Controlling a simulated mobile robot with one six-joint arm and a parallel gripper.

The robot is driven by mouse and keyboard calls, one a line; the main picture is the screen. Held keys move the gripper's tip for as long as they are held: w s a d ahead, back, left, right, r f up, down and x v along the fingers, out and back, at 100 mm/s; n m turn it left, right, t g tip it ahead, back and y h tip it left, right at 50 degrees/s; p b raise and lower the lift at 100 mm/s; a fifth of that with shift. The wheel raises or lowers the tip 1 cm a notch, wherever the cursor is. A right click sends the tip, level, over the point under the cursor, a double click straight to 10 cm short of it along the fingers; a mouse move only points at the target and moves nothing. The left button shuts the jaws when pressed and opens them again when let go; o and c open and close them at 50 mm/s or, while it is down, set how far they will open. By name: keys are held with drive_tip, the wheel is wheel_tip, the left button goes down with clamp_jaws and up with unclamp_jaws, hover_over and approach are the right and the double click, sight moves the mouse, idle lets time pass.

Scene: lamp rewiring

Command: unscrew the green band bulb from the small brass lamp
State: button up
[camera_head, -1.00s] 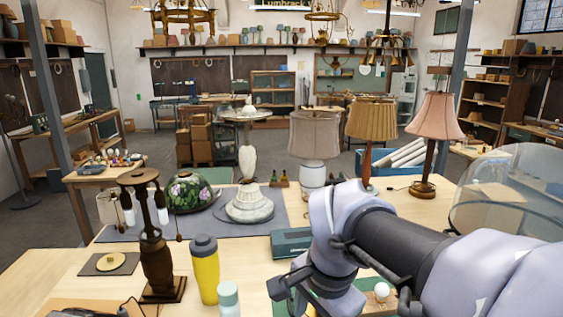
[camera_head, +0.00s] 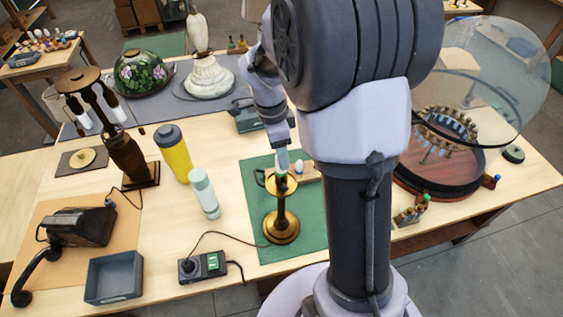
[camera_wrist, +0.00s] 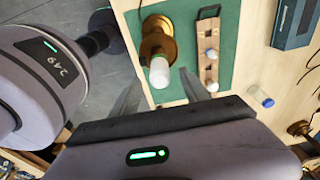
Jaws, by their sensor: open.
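The small brass lamp (camera_head: 281,226) stands on the green mat (camera_head: 258,176), and also shows in the wrist view (camera_wrist: 158,40). A white bulb (camera_wrist: 159,73) sits at its top, pointing toward the wrist camera. I cannot make out a green band on it. My gripper (camera_wrist: 160,94) is open, with one finger on each side of the bulb's end and nothing held. In the head view my gripper (camera_head: 281,158) is just over the lamp's top, partly hiding the bulb. Whether the fingers touch the bulb cannot be told.
A wooden holder with bulbs (camera_wrist: 208,50) lies beside the lamp. A white bottle (camera_head: 204,192), a yellow bottle (camera_head: 174,155) and a power strip (camera_head: 203,266) with a cord are to the left. A glass dome (camera_head: 500,75) is at the right. An empty blue-grey tray (camera_head: 114,278) is front left.

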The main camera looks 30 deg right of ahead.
drive_tip(key=f, duration=0.5)
drive_tip(key=shift+s+d+f, duration=0.1)
drive_tip(key=shift+d+f, duration=0.25)
